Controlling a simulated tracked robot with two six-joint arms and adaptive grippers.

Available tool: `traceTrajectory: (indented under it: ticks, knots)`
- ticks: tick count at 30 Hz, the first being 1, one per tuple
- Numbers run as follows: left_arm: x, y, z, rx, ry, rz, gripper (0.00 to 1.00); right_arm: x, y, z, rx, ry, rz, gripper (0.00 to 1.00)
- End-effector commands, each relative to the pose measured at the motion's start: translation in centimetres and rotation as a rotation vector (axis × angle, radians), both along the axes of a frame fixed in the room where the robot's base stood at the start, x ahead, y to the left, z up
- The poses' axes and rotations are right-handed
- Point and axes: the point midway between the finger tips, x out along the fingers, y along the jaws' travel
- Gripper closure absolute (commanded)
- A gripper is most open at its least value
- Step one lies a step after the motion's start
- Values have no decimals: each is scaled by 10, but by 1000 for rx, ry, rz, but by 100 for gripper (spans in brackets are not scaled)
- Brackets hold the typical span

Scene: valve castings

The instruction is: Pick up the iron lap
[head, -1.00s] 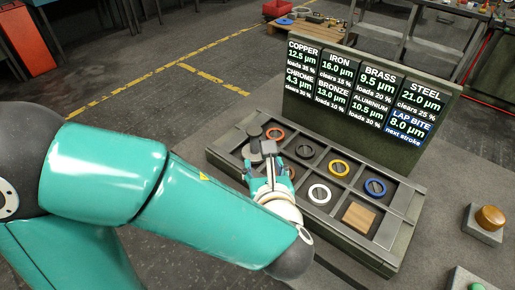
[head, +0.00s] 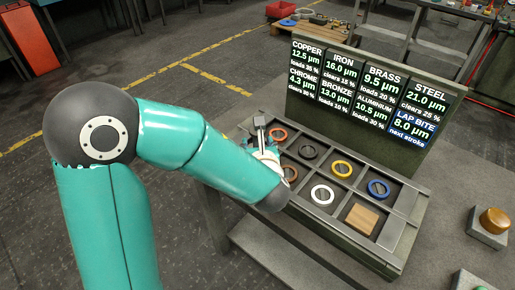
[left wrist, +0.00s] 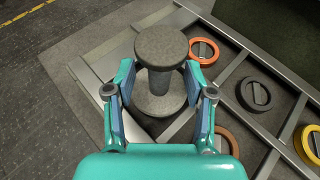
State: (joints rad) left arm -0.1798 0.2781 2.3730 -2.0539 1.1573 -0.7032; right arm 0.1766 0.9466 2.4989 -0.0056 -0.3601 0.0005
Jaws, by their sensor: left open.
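The iron lap (left wrist: 160,75) appears to be the dark grey, spool-shaped piece with a round top, narrow stem and wider base. It stands upright at the left end of the compartment tray (head: 392,262). My left gripper (left wrist: 162,92) is open, with one finger on each side of the stem below the top disc. Gaps seem to remain, but contact cannot be told for sure. My right gripper is not in view.
Orange (head: 277,135), dark grey (head: 301,152), yellow (head: 334,169), blue (head: 370,189), brown (head: 293,174) and white (head: 313,194) rings lie in compartments beside a wooden block (head: 362,218). A label board (head: 300,108) rises behind.

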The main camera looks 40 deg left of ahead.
Motion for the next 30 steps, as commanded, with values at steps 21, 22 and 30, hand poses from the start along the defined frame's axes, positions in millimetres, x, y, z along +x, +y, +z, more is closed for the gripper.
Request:
traceTrajectory:
  ticks: [21,22,30]
  knots:
    - [11,9,-5,0,-1,0,100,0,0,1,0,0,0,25]
    - [11,9,-5,0,-1,0,100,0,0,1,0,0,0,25]
    - [12,9,-3,2,-7,0,100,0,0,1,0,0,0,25]
